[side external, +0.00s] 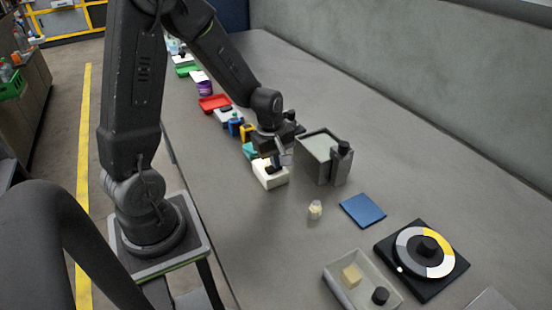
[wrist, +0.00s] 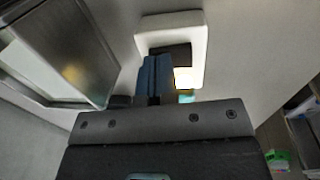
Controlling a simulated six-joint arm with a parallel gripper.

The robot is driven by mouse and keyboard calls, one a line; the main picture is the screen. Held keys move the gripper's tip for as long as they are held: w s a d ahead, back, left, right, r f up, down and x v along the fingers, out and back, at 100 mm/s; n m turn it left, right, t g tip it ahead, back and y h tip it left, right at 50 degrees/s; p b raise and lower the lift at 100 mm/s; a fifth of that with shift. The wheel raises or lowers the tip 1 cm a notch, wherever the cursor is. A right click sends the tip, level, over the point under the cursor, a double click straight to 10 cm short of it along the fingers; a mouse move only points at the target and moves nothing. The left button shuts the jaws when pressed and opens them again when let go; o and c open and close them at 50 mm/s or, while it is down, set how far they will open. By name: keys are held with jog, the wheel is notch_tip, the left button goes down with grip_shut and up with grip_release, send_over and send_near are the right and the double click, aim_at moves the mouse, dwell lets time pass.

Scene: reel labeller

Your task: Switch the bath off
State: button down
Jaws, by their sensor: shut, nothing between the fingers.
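The bath (side external: 318,160) is a grey open-topped tank with pale liquid, and a dark unit (side external: 342,163) stands against its right side. It also shows at the left of the wrist view (wrist: 75,40). A white switch box (side external: 270,180) sits on the bench, left of the bath. In the wrist view the white box (wrist: 197,40) has a dark recess with a brightly lit patch on one side. My gripper (side external: 274,164) is shut and empty, pointing down over the white box. Its fingertips (wrist: 155,70) cover part of the recess; contact cannot be told.
A small vial (side external: 315,210), blue mat (side external: 362,210), grey tray (side external: 335,262) and round dial (side external: 425,250) lie in front. Bare bench lies between.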

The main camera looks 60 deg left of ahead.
jog(key=shift+f, duration=0.25)
jog(key=shift+s, duration=0.15)
jog(key=shift+s+r, duration=0.2)
jog(key=shift+s, duration=0.4)
jog(key=shift+r, duration=0.1)
notch_tip(320, 180, up, 14)
jog(key=s, duration=0.1)
jog(key=shift+s, duration=0.35)
dwell(0.3)
